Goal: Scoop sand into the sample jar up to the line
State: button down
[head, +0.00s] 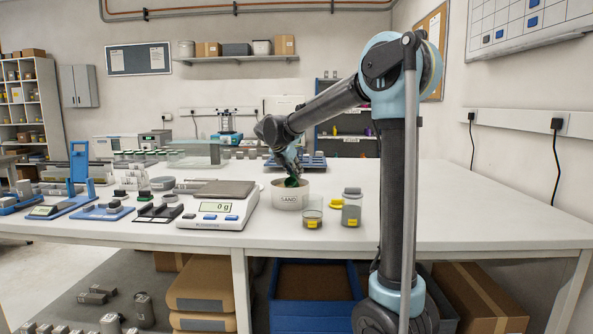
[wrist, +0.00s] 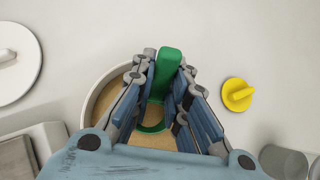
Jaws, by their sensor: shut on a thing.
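My gripper (head: 292,172) is shut on the green scoop and is low over the white tub labelled SAND (head: 289,201). In the wrist view the fingers close on the green scoop handle (wrist: 170,65). A green curved part of the scoop shows against the tan sand (wrist: 150,142) inside the tub rim (wrist: 90,103). How deep the scoop sits is hidden by the fingers. A small clear jar (head: 312,219) with a yellow label stands just right of the tub. Its fill level and line are too small to read.
A taller grey jar (head: 351,209) and a yellow lid (head: 336,204) stand right of the small jar. The yellow lid also shows in the wrist view (wrist: 237,95). A scale (head: 219,208) reading 0 g stands left of the tub. The table's right side is clear.

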jog(key=shift+s+a+f, duration=0.15)
jog(key=shift+f, duration=0.4)
jog(key=shift+s+a+f, duration=0.1)
jog(key=shift+s+f, duration=0.05)
jog(key=shift+f, duration=0.4)
jog(key=shift+s+a, duration=0.45)
jog(key=shift+s, duration=0.3)
jog(key=shift+s+a, duration=0.45)
jog(key=shift+s, duration=0.3)
jog(key=g+y, duration=0.1)
jog(key=w+d+g, duration=0.1)
jog(key=w+g+y, duration=0.1)
jog(key=g, duration=0.1)
jog(key=shift+w+d+f+y, duration=0.15)
jog(key=shift+d+y, duration=0.1)
jog(key=shift+y, duration=0.05)
jog(key=shift+w+d+r+g+y, duration=0.2)
jog(key=shift+r+g, duration=0.25)
jog(key=shift+r, duration=0.35)
jog(key=shift+w+a+r+g+y, duration=0.1)
jog(key=shift+r+g+y, duration=0.3)
jog(key=shift+r, duration=0.45)
jog(key=shift+w+d+r+g+y, duration=0.2)
jog(key=shift+r+g, duration=0.25)
jog(key=shift+r, duration=0.35)
jog(key=shift+r, duration=0.1)
jog(key=shift+s, duration=0.1)
